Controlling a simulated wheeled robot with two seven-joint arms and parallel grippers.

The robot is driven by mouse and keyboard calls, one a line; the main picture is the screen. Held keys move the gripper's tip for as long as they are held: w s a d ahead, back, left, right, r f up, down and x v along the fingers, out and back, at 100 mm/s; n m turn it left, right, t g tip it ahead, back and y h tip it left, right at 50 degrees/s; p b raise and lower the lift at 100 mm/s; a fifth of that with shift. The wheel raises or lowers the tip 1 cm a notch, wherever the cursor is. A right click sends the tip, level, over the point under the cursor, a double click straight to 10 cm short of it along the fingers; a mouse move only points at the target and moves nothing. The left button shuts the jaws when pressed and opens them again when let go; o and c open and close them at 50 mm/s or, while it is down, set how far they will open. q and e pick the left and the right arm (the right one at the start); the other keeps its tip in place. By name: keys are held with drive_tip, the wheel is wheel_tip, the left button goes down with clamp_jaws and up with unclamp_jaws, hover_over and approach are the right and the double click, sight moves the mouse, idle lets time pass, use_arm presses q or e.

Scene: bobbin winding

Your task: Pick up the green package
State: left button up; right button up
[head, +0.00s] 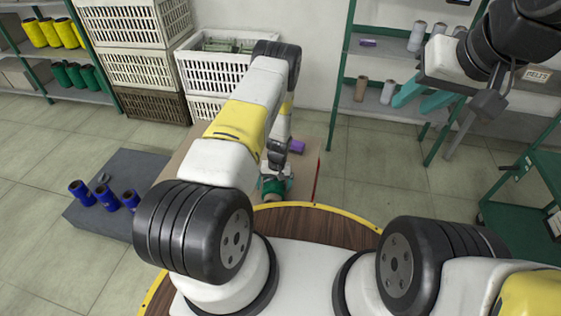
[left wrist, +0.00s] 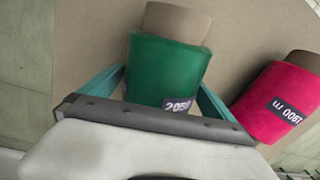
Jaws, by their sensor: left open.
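The green package (left wrist: 165,68), a green-wrapped bobbin with a brown core and a white-printed label, lies on a tan surface. In the left wrist view it sits between the two teal fingers of my open left gripper (left wrist: 163,95), with no clear grip on it. In the head view the green package (head: 271,187) is partly hidden by my left gripper (head: 276,176), which is right over it. My right gripper (head: 423,97) is at the upper right in the head view, empty, with its teal fingers apart, away from the package.
A pink-red bobbin (left wrist: 283,102) lies close to the right of the green one. A purple bobbin (head: 297,146) is on the same surface. Crates (head: 135,62) and shelves (head: 345,110) line the back.

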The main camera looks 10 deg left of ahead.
use_arm(q)
drive_tip(key=c, duration=1.6)
drive_tip(key=shift+o, duration=0.2)
drive_tip(key=shift+r, duration=0.15)
